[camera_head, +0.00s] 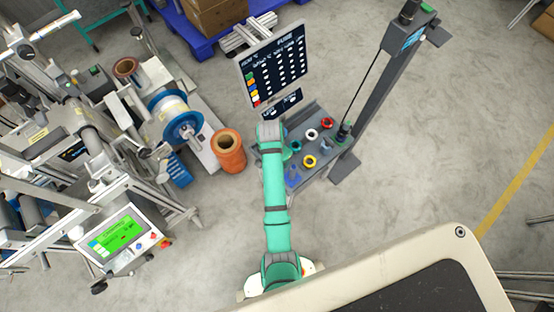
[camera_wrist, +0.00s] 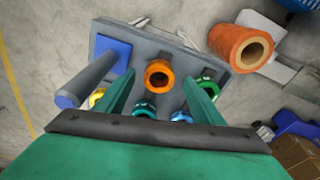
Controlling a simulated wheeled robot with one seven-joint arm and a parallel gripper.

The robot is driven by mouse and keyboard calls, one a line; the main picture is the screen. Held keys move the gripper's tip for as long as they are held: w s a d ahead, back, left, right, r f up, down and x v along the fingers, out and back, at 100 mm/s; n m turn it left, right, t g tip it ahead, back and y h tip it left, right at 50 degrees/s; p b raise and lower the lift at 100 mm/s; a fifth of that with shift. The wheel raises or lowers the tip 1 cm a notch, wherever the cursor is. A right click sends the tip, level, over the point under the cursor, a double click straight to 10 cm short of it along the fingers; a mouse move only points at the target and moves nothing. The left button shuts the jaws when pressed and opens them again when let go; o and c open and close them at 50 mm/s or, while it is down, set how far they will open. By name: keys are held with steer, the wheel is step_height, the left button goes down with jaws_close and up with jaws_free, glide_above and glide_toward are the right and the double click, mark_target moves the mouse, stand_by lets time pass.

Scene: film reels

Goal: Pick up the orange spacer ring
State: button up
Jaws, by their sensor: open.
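The orange spacer ring (camera_wrist: 159,76) sits on the grey tray (camera_wrist: 170,44) in the wrist view, its round hole facing up toward the camera. My gripper (camera_wrist: 158,80) is open, with one green finger on each side of the ring in the picture. The ring appears between the fingers; whether they reach down to its height I cannot tell. In the head view the end of my arm (camera_head: 270,133) is over the left side of the tray (camera_head: 313,178), and I cannot make out the orange ring there.
A grey post (camera_wrist: 85,82) rises beside the tray. A large orange spool (camera_head: 228,150) and a screen (camera_head: 275,65) are near.

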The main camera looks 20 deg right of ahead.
steer(key=shift+d+f, duration=0.25)
steer(key=shift+f, duration=0.5)
steer(key=shift+c, duration=0.3)
steer(key=shift+a, duration=0.1)
steer(key=c, duration=1.1)
